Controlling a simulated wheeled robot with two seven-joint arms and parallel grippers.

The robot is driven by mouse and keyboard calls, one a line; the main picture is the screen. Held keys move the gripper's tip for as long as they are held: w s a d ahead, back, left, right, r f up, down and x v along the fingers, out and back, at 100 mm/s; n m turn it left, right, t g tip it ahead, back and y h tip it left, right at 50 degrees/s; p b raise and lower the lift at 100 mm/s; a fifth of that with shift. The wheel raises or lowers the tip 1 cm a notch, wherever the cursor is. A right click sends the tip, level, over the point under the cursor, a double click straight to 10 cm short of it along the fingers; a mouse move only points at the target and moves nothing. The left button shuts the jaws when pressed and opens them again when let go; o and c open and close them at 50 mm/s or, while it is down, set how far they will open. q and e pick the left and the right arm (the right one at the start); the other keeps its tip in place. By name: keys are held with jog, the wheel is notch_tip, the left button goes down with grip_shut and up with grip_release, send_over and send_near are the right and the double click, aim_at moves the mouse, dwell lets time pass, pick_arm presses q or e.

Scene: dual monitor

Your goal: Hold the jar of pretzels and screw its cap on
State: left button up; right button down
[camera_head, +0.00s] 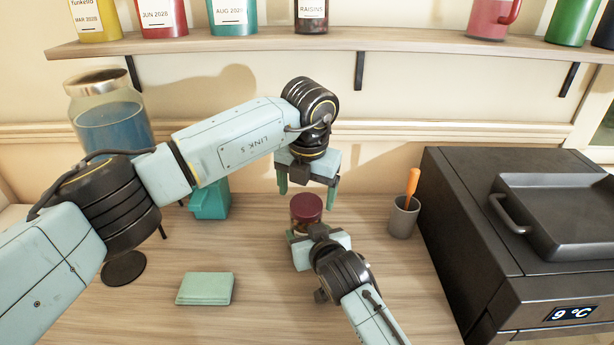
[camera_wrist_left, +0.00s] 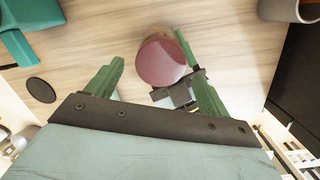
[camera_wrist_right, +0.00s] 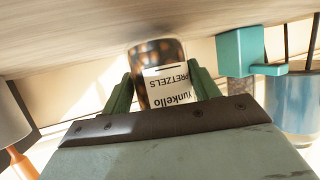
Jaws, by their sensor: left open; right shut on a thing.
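The jar of pretzels (camera_wrist_right: 163,84) shows in the right wrist view, with a white label and brown contents. My right gripper (camera_wrist_right: 161,74) is shut on its sides; in the head view that gripper (camera_head: 318,240) comes from the front. The dark red cap (camera_head: 306,208) sits at the top of the jar; whether it is threaded on I cannot tell. My left gripper (camera_head: 307,188) points down above the cap, open and apart from it. In the left wrist view the cap (camera_wrist_left: 162,60) lies between the open fingers, closer to the right one.
A grey cup with an orange-handled utensil (camera_head: 404,216) stands right of the jar, beside a dark appliance (camera_head: 465,220). A teal box-like object (camera_head: 210,200) and a glass dispenser (camera_head: 110,120) stand left. A shelf (camera_head: 350,43) runs above.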

pick_arm(q)
jog(key=shift+w+f, duration=0.2)
jog(key=shift+f, duration=1.25)
pick_arm(e)
jog(key=shift+r, duration=0.1)
pick_arm(q)
jog(key=c, duration=1)
jog(key=shift+m, duration=0.8)
jog(key=o, duration=1.1)
jog(key=shift+o, duration=0.2)
jog(key=shift+r, duration=0.1)
notch_tip(320, 180, up, 12)
jog(key=s, duration=0.1)
jog(key=shift+s, duration=0.35)
jog(key=shift+d, duration=0.1)
